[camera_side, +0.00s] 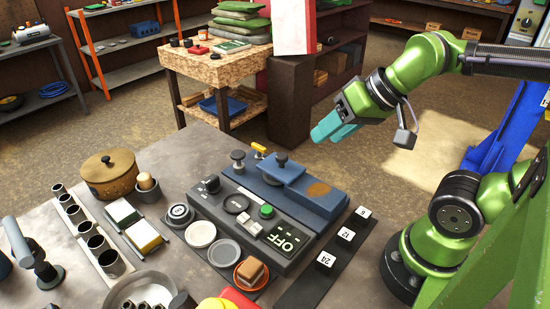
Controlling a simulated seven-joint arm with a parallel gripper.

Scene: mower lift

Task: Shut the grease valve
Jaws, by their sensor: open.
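A small yellow-orange lever handle (259,148) stands at the back edge of the control panel (238,237); it looks like a valve handle, but I cannot tell for sure that it is the grease valve. A dark round knob on a short stem (238,158) stands just left of it. A blue block with a round grey knob (281,164) sits right in front of the handle. My gripper (330,130), with teal fingers, is open and empty in the air, to the right of the handle and apart from the panel.
The panel also bears a green button (266,211), an OFF display (287,238) and a black knob (211,184). A dark strip with numbered white blocks (326,260) lies to the right. A brown lidded pot (110,172) and metal cups (96,243) stand to the left.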

